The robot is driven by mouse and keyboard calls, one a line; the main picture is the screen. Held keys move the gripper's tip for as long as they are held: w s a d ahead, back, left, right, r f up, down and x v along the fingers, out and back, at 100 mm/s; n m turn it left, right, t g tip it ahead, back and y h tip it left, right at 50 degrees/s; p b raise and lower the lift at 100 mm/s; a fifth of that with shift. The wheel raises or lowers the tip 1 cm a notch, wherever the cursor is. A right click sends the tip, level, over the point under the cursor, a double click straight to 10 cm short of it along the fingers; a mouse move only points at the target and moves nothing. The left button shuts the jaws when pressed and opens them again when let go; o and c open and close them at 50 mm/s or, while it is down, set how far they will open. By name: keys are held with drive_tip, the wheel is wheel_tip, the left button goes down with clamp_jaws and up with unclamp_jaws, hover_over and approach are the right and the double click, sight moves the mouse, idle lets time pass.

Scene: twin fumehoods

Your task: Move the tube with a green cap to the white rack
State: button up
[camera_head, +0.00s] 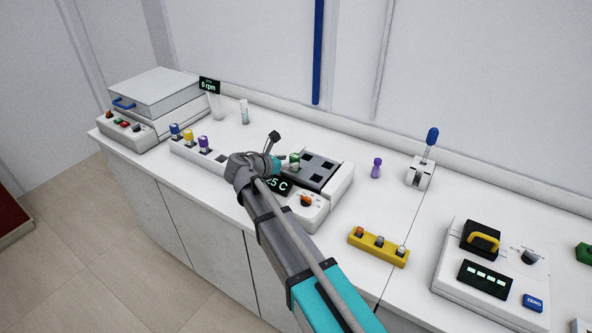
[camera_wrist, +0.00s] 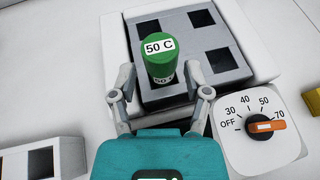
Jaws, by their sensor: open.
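The green-capped tube (camera_wrist: 160,50), labelled "50 C", stands in a corner well of the dark heating block (camera_wrist: 222,62); its green cap also shows in the head view (camera_head: 294,157). My gripper (camera_wrist: 161,78) is open, with one finger on each side of the tube. I cannot tell whether the fingers touch it. The white rack (camera_head: 183,148) stands left of the heater, holding blue-, yellow- and purple-capped tubes. An empty square hole at its near end shows in the wrist view (camera_wrist: 41,162). My arm hides part of the rack and heater in the head view.
The heater's orange dial (camera_wrist: 264,126) sits beside the block, near my right finger. A yellow rack (camera_head: 378,247) stands in front right, and a purple item (camera_head: 376,168) and a pipette stand (camera_head: 419,173) behind. A centrifuge-like box (camera_head: 155,93) is far left.

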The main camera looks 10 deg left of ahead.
sight(298, 161)
drive_tip(key=shift+f+b+x, duration=0.25)
drive_tip(key=shift+b+x, duration=0.75)
drive_tip(key=shift+x, duration=0.95)
drive_tip(key=shift+w+d+f, duration=0.15)
drive_tip(key=shift+w+d, duration=0.15)
drive_tip(key=shift+w, duration=0.15)
clamp_jaws()
